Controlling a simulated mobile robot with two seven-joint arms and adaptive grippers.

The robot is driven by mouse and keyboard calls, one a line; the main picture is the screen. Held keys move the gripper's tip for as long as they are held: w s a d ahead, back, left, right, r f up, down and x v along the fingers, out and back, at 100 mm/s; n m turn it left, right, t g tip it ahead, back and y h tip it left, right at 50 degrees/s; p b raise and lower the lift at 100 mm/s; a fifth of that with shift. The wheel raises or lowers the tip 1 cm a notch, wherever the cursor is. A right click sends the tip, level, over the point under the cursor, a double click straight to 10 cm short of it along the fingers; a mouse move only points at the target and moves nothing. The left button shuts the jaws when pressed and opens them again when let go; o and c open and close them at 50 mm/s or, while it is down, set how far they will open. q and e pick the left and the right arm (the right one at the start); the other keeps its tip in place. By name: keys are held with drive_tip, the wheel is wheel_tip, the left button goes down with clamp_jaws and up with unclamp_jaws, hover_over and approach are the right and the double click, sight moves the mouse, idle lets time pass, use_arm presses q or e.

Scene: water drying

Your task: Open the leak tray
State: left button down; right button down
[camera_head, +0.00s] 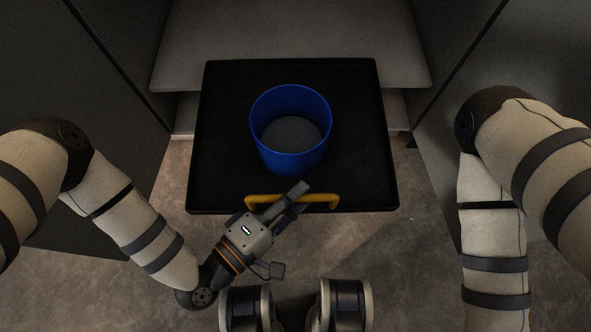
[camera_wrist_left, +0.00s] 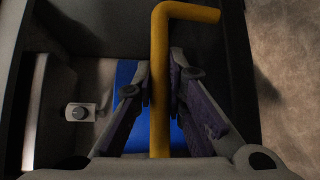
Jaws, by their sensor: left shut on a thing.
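The leak tray (camera_head: 220,150) is a flat black square tray, pulled out in front of the cabinet's pale shelf in the head view. A yellow bar handle (camera_head: 320,199) runs along its front edge. My left gripper (camera_head: 290,200) is at the handle, and in the left wrist view its two fingers (camera_wrist_left: 159,95) are on either side of the yellow handle (camera_wrist_left: 159,60), shut on it. A blue bucket (camera_head: 291,160) stands upright on the tray. My right gripper is out of view; only its arm shows at the right.
A grey shelf (camera_head: 280,40) lies behind the tray, between dark cabinet walls at left and right. Brown floor (camera_head: 370,260) is bare in front of the tray. A small light-coloured fitting (camera_wrist_left: 80,112) shows at the left of the left wrist view.

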use_arm(q)
drive_tip(key=shift+s, duration=0.65)
drive_tip(key=c, duration=1.6)
unclamp_jaws()
drive_tip(key=v, duration=1.2)
